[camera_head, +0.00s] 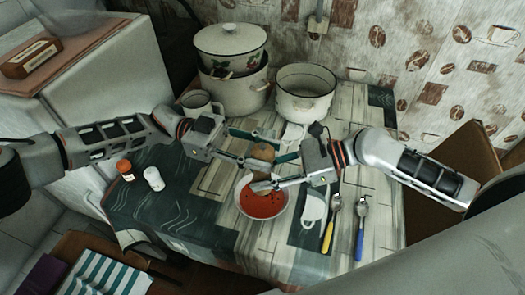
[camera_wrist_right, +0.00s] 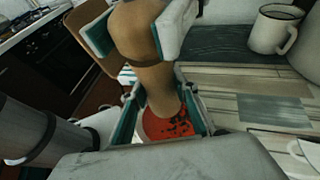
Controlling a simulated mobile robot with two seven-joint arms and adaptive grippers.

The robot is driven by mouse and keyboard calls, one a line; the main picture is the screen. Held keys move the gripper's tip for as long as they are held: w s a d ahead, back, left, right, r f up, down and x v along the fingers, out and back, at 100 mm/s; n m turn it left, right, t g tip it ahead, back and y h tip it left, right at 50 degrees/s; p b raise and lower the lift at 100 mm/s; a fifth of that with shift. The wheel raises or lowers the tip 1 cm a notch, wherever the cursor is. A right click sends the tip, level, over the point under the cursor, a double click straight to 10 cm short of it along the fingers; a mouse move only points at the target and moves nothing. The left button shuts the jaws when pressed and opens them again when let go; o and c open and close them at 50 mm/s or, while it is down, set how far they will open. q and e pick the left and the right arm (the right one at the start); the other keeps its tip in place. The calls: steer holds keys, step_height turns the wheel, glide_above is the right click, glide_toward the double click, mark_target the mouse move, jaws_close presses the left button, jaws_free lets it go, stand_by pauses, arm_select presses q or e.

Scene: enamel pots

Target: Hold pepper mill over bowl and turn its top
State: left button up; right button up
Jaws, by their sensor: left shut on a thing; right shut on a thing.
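The brown wooden pepper mill (camera_head: 263,152) stands upright over a white bowl (camera_head: 239,196) of red soup. My left gripper (camera_head: 262,157) is shut on the mill's rounded top. My right gripper (camera_head: 268,175) is shut on the body lower down, mostly hidden in the head view. In the right wrist view, the mill's narrowing body (camera_wrist_right: 160,88) runs down between my right fingers, and the left gripper's teal pads (camera_wrist_right: 172,36) flank its top. Dark specks show on the red soup (camera_wrist_right: 168,124) below.
A white shaker (camera_head: 153,179) and an orange-capped jar (camera_head: 125,170) stand at left. Two spoons (camera_head: 331,222) lie at right. A mug (camera_head: 197,103), stacked pots (camera_head: 233,88) and an open pot (camera_head: 305,100) stand behind. The table front is clear.

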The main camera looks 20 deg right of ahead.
arm_select(q)
steer(key=shift+w+a+m+g+y, duration=0.1)
steer(key=shift+m+g+y, duration=0.3)
stand_by(0.3)
steer(key=o, duration=1.1)
steer(key=v, duration=1.2)
